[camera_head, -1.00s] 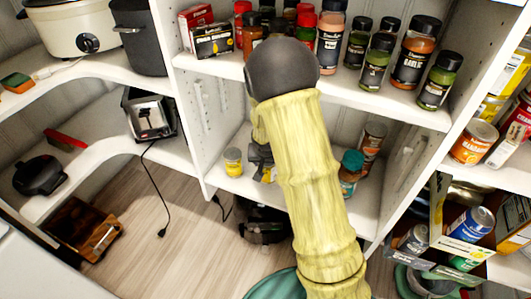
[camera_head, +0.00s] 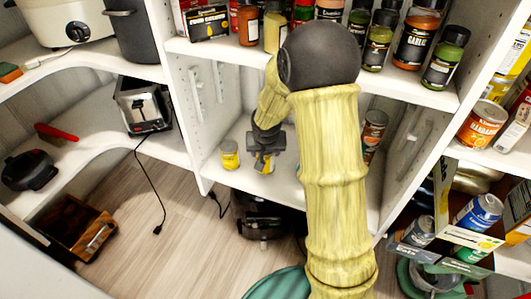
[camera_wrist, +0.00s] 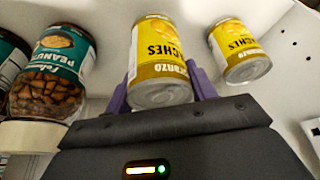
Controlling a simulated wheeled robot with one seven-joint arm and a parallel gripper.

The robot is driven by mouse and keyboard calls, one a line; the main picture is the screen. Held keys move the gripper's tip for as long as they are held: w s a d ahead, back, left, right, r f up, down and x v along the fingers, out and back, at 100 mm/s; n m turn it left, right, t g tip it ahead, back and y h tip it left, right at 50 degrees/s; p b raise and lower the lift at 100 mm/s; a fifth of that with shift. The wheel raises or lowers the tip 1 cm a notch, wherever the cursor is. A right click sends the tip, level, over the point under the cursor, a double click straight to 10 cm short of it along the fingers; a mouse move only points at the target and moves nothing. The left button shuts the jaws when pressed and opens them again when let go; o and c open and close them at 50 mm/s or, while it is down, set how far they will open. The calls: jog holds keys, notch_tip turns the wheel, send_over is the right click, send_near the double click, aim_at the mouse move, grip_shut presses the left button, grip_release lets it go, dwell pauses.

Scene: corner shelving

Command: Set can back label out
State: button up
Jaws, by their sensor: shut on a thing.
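My gripper (camera_head: 265,160) is low over the lower shelf (camera_head: 245,186) of the white unit. In the wrist view my gripper (camera_wrist: 163,92) has its purple fingers on both sides of a yellow can (camera_wrist: 163,55), shut on it. The can's yellow label shows peach-can lettering upside down in that view, with its metal end towards the camera. A small part of this can shows behind the gripper in the head view (camera_head: 268,168). Whether it touches the shelf is unclear. A matching yellow can (camera_head: 230,154) stands to its left in the head view, and right in the wrist view (camera_wrist: 240,52).
Nut jars (camera_wrist: 52,75) with teal labels stand beside the held can in the wrist view. Spice jars (camera_head: 415,40) crowd the shelf above. The unit's left upright (camera_head: 188,110) bounds the space.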

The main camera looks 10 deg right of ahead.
jog(key=shift+f, duration=0.15)
jog(key=shift+f+b, duration=1.5)
jog(key=shift+f, duration=0.1)
jog(key=shift+f+b, duration=0.3)
jog(key=o, duration=1.4)
jog(key=p+v, duration=0.8)
jog(key=v, duration=0.9)
jog(key=shift+r, duration=0.2)
jog(key=shift+s, duration=0.1)
